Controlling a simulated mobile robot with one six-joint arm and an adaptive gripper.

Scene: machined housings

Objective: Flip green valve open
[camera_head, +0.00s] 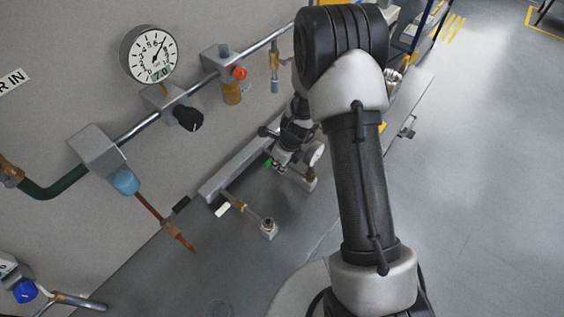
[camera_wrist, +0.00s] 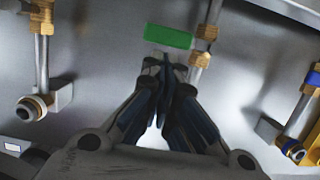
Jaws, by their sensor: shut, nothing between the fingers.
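The green valve handle (camera_wrist: 169,37) shows in the wrist view as a flat green bar. It lies crosswise to the left of a brass valve body (camera_wrist: 205,38) on a vertical pipe. My gripper (camera_wrist: 163,62) is shut and empty, its fingertips just below the green handle in the picture. Whether the tips touch the handle, I cannot tell. In the head view a small bit of the green handle (camera_head: 268,163) shows beside my wrist, and my arm hides much of this area. My fingertips are hard to make out there.
A brass-fitted pipe with a white-ringed end (camera_wrist: 30,108) stands left, and a blue-ringed one (camera_wrist: 292,148) right. In the head view, a white-handled valve (camera_head: 223,209) is nearby. A gauge (camera_head: 148,54), black knob (camera_head: 188,118) and pipes line the wall. Open floor lies right.

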